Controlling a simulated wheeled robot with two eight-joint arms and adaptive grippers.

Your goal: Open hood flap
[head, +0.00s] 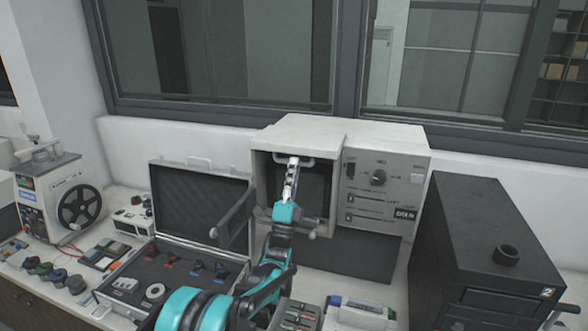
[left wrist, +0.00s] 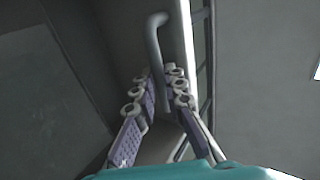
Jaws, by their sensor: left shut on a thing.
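The mounting press (head: 385,150) is a pale box against the back wall, with knobs and switches on its right side. Its hood flap (head: 313,188) appears as a dark panel inside the pale frame on the left half; how far it stands open is hard to tell. My left gripper (head: 293,163) is at the top of this frame, shut on the flap's handle (head: 308,160). In the left wrist view the grey bent handle (left wrist: 156,50) runs down between the two fingers of the gripper (left wrist: 162,88). My left arm hides the lower part of the front. My right gripper is not in view.
An open case (head: 200,172) with small tools stands left of the press. A dark box (head: 485,250) with a short round top piece stands at the right. A reel machine (head: 75,205) is at the far left. Small items crowd the front of the bench.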

